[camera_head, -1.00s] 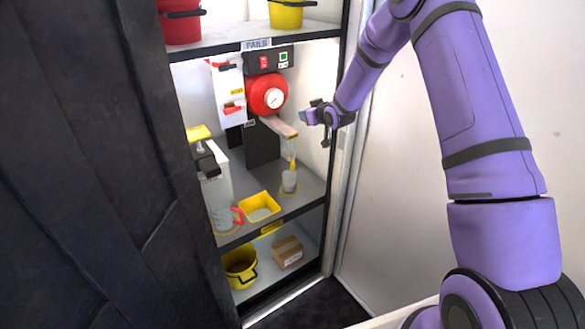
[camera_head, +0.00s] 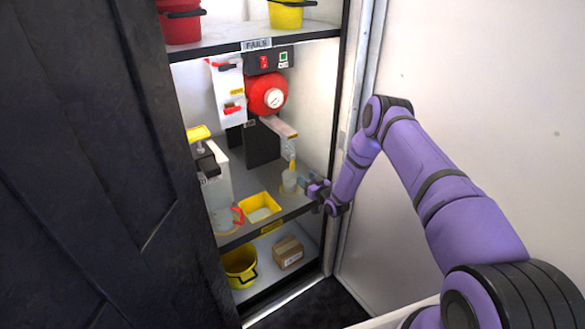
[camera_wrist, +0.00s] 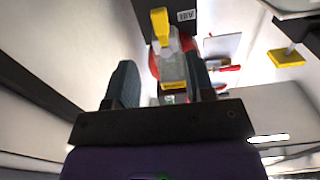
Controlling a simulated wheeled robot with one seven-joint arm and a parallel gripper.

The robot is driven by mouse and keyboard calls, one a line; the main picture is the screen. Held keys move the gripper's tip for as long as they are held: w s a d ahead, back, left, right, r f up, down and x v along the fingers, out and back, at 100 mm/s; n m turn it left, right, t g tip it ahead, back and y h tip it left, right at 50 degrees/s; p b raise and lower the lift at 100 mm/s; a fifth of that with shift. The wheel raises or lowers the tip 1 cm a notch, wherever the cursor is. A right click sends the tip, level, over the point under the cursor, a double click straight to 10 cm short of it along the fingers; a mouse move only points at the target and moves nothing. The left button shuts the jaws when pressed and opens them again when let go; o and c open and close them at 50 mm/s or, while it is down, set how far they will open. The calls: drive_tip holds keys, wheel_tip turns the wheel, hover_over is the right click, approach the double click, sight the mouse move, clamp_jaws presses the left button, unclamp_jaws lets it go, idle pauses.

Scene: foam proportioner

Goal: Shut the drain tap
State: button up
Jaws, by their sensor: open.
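The red proportioner (camera_head: 266,95) with a round gauge hangs on the cabinet's back wall. A white panel (camera_head: 228,92) left of it carries red-handled levers, a lower one (camera_head: 233,107) and an upper one; I cannot tell which part is the drain tap. My gripper (camera_head: 306,183) is open, just right of the cup.
A yellow tray (camera_head: 259,207) and a clear jug with a red handle (camera_head: 224,219) stand left of the cup. A cardboard box (camera_head: 287,252) and yellow bucket (camera_head: 240,267) sit on the bottom shelf. The cabinet's right post (camera_head: 346,140) is close to my arm.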

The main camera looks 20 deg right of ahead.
sight(293, 167)
drive_tip(key=x, duration=1)
drive_tip(key=shift+w+a+f, duration=0.1)
drive_tip(key=shift+w+a, duration=0.05)
drive_tip(key=shift+w, duration=0.2)
clamp_jaws()
